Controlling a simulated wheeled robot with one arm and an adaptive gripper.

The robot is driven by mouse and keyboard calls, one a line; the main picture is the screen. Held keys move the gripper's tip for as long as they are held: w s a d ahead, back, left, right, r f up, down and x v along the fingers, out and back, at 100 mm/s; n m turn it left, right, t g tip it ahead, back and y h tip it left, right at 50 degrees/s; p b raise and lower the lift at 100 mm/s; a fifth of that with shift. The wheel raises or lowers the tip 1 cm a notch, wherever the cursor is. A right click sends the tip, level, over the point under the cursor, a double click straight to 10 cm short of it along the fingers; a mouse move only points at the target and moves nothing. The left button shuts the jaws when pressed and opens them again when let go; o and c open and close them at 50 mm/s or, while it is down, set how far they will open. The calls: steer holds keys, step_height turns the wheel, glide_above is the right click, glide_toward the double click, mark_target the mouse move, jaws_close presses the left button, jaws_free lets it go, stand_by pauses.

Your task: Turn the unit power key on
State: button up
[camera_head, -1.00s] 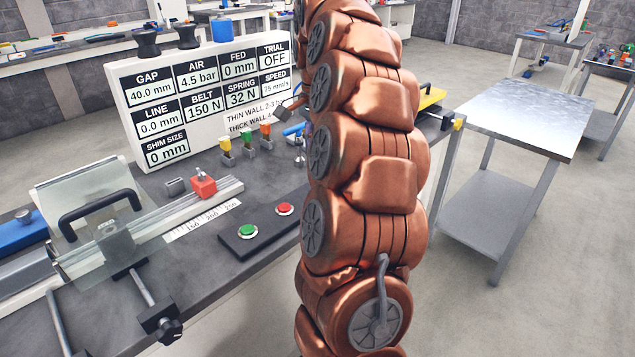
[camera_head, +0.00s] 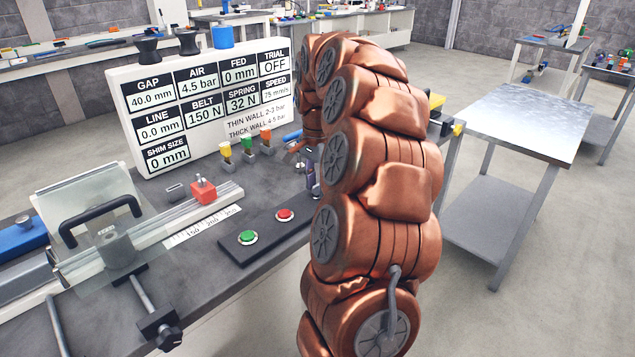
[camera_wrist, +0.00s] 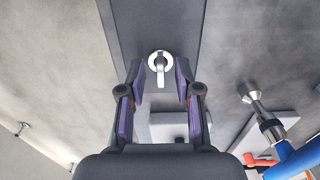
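The unit power key (camera_wrist: 158,63) shows in the wrist view as a silver round switch with a short bar. It sits on a dark strip-shaped panel (camera_wrist: 158,22). My gripper (camera_wrist: 159,80) is open, with one purple-padded finger to each side of the key's bar in the picture. I cannot tell whether the fingers touch it or how high they are above it; nothing is held.
In the head view a white display board (camera_head: 185,60) reads TRIAL OFF. Green (camera_head: 247,237) and red (camera_head: 285,215) buttons sit on a dark plate left of my arm. In the wrist view a blue and orange fitting (camera_wrist: 290,160) lies at the lower right.

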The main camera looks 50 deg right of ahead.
steer(key=shift+c, duration=0.4)
jaws_close()
steer(key=shift+n, duration=0.4)
steer(key=n, duration=0.3)
steer(key=shift+n, duration=0.4)
steer(key=n, duration=0.4)
steer(key=shift+r+n+p, duration=0.1)
steer(key=shift+n+p, duration=0.2)
steer(key=n+p, duration=0.1)
steer(key=n, duration=0.3)
steer(key=shift+w, duration=0.1)
steer(key=shift+n+p, duration=0.55)
steer(key=shift+n, duration=1.95)
